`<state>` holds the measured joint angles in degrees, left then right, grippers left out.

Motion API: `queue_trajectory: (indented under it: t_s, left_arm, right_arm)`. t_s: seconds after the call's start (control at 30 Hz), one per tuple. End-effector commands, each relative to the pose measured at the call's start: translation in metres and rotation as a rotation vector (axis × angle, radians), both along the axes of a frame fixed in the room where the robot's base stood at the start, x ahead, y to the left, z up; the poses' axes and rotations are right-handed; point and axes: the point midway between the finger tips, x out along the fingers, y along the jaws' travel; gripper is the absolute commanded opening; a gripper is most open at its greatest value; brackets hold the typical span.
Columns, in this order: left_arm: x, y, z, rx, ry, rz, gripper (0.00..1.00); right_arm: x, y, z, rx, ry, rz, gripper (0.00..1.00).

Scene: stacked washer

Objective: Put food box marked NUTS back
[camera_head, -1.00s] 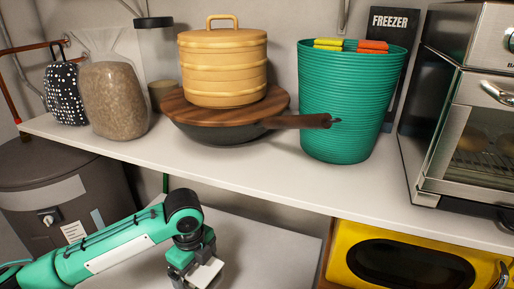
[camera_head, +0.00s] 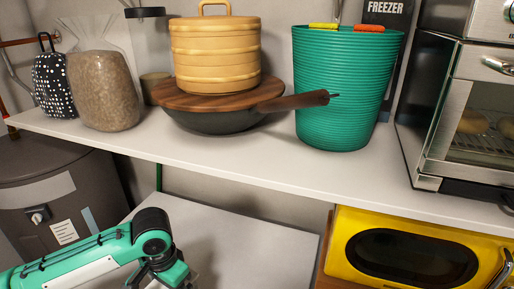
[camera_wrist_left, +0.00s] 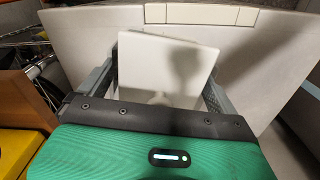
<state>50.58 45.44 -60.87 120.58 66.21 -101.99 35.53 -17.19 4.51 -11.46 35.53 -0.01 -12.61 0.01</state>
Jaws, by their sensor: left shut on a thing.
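My left gripper (camera_wrist_left: 165,85) is shut on a white box (camera_wrist_left: 150,62), which sits between its two grey fingers in the left wrist view. No lettering shows on the face turned to the camera, so I cannot read NUTS on it. In the head view my left arm comes in at the lower left, below the white shelf, and the gripper's end is cut off by the bottom edge. My right gripper is in neither view.
The white shelf (camera_head: 230,165) holds a patterned bag (camera_head: 54,84), a bag of grain (camera_head: 104,92), a lidded pan (camera_head: 215,120) with a wooden steamer (camera_head: 215,55), a green bin (camera_head: 345,95) and an oven (camera_head: 470,110). A yellow appliance (camera_head: 350,222) stands below right.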

Motion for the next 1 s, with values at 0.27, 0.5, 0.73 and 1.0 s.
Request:
queue_trajectory:
  t_s: [0.27, 0.5, 0.73, 1.0]
  left_arm:
    - [-0.009, 0.010, -0.012, 0.000, 0.002, 0.368, 0.45]
    - [-0.012, 0.013, -0.015, 0.000, 0.001, 0.512, 0.45]
    - [-0.012, 0.014, -0.014, -0.001, 0.000, 0.526, 0.45]
    - [-0.012, 0.014, -0.014, -0.001, 0.000, 0.525, 0.45]
  right_arm:
    - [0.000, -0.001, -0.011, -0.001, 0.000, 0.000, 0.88]
    - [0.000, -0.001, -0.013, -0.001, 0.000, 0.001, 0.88]
    - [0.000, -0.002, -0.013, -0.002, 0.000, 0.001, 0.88]
    - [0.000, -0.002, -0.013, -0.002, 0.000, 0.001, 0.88]
